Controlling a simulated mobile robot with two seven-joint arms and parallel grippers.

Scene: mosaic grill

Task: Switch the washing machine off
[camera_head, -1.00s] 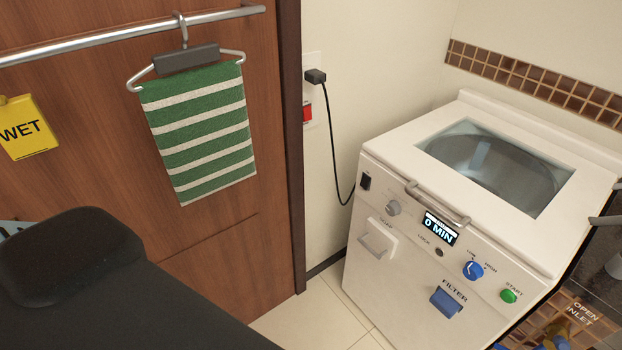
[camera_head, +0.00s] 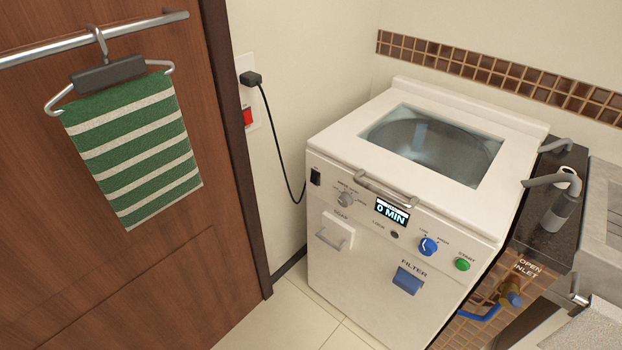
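The white washing machine (camera_head: 335,262) stands against the wall, right of centre, with its glass-topped lid (camera_head: 335,137) closed. A small black rocker switch (camera_head: 316,177) sits at the upper left of its front panel. The lit display (camera_head: 392,212) reads "0 MIN". A grey knob (camera_head: 346,199), a blue knob (camera_head: 428,246) and a green start button (camera_head: 462,264) are on the same panel. A black plug (camera_head: 251,78) sits in the wall socket, with a red switch (camera_head: 247,117) below it. Neither of my grippers is in view.
A wooden door (camera_head: 60,230) with a rail (camera_head: 60,46) and a hanging green striped towel (camera_head: 134,145) fills the left. A black cord (camera_head: 279,147) hangs between door and machine. A blue-handled inlet valve (camera_head: 478,314) and a counter (camera_head: 597,222) are at the right. Tiled floor (camera_head: 285,318) shows in front.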

